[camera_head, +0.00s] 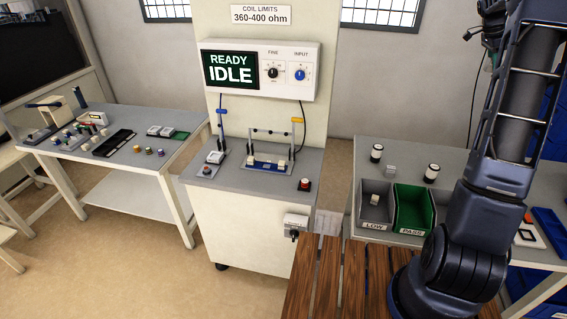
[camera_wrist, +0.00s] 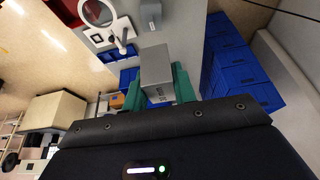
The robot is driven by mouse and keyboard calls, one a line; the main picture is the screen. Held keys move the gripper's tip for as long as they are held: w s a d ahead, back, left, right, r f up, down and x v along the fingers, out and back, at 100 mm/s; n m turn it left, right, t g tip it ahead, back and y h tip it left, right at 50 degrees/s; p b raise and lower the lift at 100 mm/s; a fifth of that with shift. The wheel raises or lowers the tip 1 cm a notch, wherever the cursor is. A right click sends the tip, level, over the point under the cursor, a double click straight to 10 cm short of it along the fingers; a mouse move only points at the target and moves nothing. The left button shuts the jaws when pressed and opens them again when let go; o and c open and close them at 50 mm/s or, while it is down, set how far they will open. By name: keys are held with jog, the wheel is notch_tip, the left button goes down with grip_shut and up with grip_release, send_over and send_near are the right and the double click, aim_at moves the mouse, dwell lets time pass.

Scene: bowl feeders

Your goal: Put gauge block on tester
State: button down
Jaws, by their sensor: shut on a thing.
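The tester (camera_head: 250,200) is a white cabinet with a grey top in the middle of the head view. Its screen (camera_head: 231,70) reads READY IDLE. A blue fixture (camera_head: 262,165) sits on its top, with small cream parts on it and a bar above. In the wrist view, my gripper (camera_wrist: 160,92) has green fingers shut on a grey block (camera_wrist: 154,62) with small markings, which I take for the gauge block. The head view shows my arm at the right, but not my gripper or the held block.
Right of the tester, a table holds a grey LOW bin (camera_head: 374,205) with a cream part inside and a green PASS bin (camera_head: 413,211). A left table (camera_head: 110,150) carries many small parts. Blue bins (camera_wrist: 238,72) show in the wrist view.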

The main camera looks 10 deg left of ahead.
jog(key=shift+a+r, duration=0.1)
jog(key=shift+r, duration=0.8)
jog(key=s+a+n+t+y, duration=0.2)
jog(key=a+n, duration=0.7)
jog(key=a, duration=3.3)
jog(key=s+a+n+t+y, duration=0.2)
jog(key=s+a+n, duration=0.7)
jog(key=s+a, duration=2.2)
jog(key=f, duration=1.5)
jog(key=w+a+f, duration=0.1)
jog(key=f, duration=1.5)
jog(key=w+f, duration=0.1)
jog(key=f, duration=1.4)
jog(key=shift+a+f, duration=0.2)
jog(key=shift+a, duration=0.2)
jog(key=shift+f, duration=0.15)
jog(key=c, duration=1.1)
grip_release()
